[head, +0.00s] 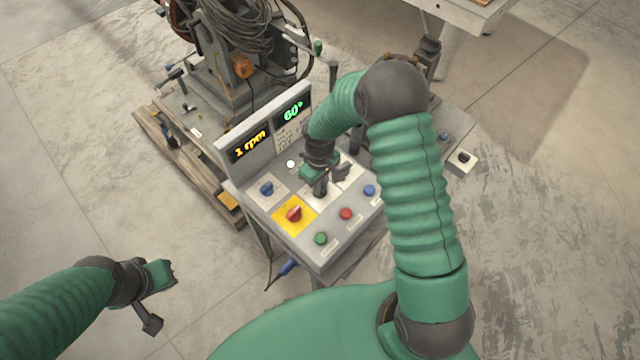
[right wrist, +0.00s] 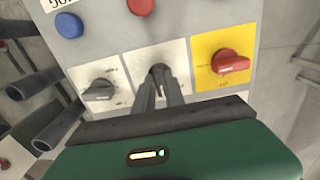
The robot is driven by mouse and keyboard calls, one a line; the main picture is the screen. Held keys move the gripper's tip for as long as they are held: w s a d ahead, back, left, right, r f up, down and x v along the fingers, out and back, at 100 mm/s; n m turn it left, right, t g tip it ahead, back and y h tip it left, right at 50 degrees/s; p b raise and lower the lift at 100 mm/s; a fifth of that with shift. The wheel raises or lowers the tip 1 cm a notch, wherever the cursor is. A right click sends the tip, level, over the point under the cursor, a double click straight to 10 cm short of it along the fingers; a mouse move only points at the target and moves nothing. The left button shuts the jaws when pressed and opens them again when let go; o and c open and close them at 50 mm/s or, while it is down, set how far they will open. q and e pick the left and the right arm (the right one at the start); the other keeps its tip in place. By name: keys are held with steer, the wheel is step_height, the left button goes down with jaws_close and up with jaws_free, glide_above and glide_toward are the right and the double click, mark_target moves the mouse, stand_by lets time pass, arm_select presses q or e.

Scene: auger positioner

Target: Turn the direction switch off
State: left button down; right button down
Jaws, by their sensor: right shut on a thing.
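The control panel (head: 300,250) stands ahead of me, with several knobs and buttons. My right gripper (head: 320,189) reaches down onto it from above. In the right wrist view its fingers (right wrist: 159,88) are shut on the dark middle switch (right wrist: 160,70), which sits on a white plate. The fingers hide most of this switch, and its label is unreadable, so I cannot confirm that it is the direction switch or read its setting. A dark knob (right wrist: 98,90) and a red knob (right wrist: 232,62) on yellow flank it. My left gripper (head: 160,288) hangs away from the panel; its fingers are unclear.
Green (head: 321,238), red (head: 345,213) and blue (head: 369,190) buttons line the panel's near right edge. Machinery (head: 230,70) stands behind. The floor at left is clear.

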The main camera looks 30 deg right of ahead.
steer(key=shift+w+r, duration=0.15)
steer(key=shift+w, duration=0.15)
steer(key=c, duration=1.6)
jaws_free()
steer(key=shift+c, duration=0.2)
steer(key=shift+o, duration=1.2)
steer(key=shift+s, duration=0.1)
step_height(320, 180, up, 16)
steer(key=b, duration=0.1)
steer(key=shift+r+b, duration=0.2)
steer(key=shift+b, duration=0.15)
steer(key=s+a+f+m+t+b, duration=0.1)
steer(key=s+f+m, duration=0.1)
steer(key=s, duration=0.5)
steer(key=s+a+f+m+t, duration=0.1)
steer(key=s+a+f, duration=0.1)
steer(key=s, duration=0.4)
steer(key=shift+s+a+f+m+t+b, duration=0.3)
steer(key=shift+s+f+m+b, duration=0.1)
steer(key=shift+f, duration=0.25)
